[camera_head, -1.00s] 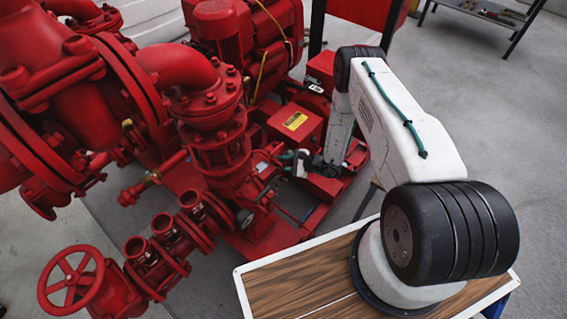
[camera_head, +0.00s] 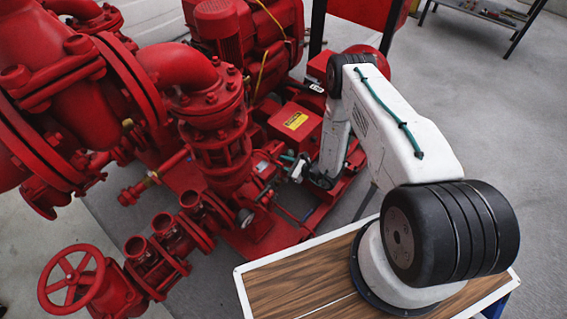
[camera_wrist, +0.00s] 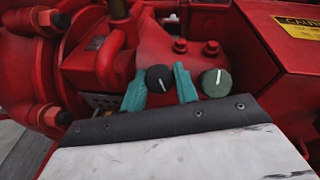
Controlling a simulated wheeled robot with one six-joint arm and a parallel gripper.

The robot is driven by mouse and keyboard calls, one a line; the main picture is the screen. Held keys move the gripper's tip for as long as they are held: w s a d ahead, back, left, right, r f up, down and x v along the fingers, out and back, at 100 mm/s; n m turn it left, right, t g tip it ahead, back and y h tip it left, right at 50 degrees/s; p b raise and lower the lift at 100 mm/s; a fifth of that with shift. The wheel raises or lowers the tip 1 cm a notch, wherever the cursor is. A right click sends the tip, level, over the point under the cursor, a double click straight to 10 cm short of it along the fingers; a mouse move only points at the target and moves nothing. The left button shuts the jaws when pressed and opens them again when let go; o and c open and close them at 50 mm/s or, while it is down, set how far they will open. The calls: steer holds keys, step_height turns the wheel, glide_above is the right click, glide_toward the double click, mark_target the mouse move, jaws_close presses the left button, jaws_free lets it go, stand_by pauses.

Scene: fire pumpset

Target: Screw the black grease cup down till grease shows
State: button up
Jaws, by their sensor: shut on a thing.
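The black grease cup (camera_wrist: 160,78) is a round dark cap with a white index line, on the red pump housing in the wrist view. The line tilts slightly. My gripper (camera_wrist: 161,86) has its two teal fingers on either side of this cup and is shut on it. In the head view my gripper (camera_head: 291,163) is small, at the pump's right side, and the cup cannot be made out there. A dark green cap (camera_wrist: 216,82) with a white line sits just right of the right finger. I cannot make out any grease.
A red box with a yellow caution label (camera_wrist: 300,27) stands close on the right. Red flanges and bolts crowd the left. A red handwheel (camera_head: 71,280) stands at the front left.

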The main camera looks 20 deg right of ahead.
steer(key=shift+m+t+h, duration=0.4)
steer(key=shift+m, duration=0.7)
steer(key=o, duration=0.7)
steer(key=v, duration=0.8)
